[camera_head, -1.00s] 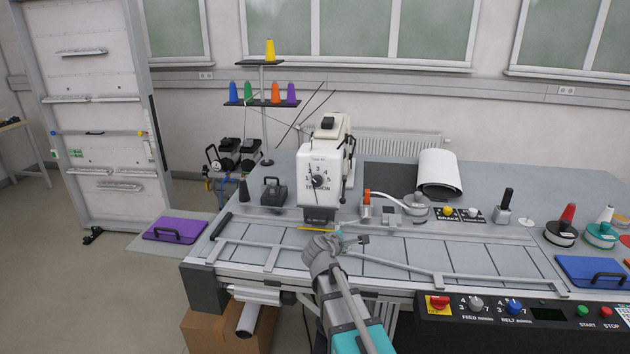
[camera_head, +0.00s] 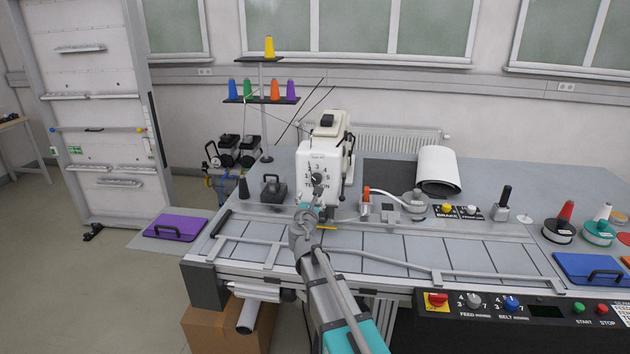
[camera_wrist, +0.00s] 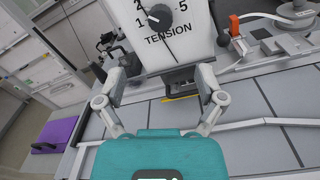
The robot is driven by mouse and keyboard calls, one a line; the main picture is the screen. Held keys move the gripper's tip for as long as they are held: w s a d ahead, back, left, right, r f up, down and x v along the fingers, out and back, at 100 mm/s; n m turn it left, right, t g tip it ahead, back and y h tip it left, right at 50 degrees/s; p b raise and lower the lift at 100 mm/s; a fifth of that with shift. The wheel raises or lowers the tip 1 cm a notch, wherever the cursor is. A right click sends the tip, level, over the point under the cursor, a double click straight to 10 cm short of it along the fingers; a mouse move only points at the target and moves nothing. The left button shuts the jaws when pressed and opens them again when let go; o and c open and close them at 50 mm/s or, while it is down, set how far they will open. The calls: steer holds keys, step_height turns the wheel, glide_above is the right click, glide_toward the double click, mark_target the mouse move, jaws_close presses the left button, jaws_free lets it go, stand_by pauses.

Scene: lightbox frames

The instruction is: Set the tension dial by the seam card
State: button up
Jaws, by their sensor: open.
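The tension dial (camera_wrist: 158,17) is a round dark knob on the white face of the sewing machine head (camera_wrist: 190,40), above the word TENSION. In the wrist view a thin dark line crosses it from upper left to lower right; the exact setting is hard to tell. My gripper (camera_wrist: 160,82) is open and empty, its fingers apart below the dial.
A yellow strip (camera_head: 326,228) lies below the machine head. An orange-topped post (camera_head: 366,200) and a round grey part (camera_head: 415,202) stand to its right. The control panel (camera_head: 545,312) runs along the front edge. A purple board (camera_head: 174,227) lies at left.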

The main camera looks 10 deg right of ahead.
mark_target(316, 180)
steer(key=shift+w, duration=0.15)
steer(key=x, duration=1.3)
steer(key=shift+w+d+f, duration=0.1)
steer(key=shift+w+d, duration=0.1)
steer(key=shift+w, duration=0.05)
steer(key=c, duration=1.2)
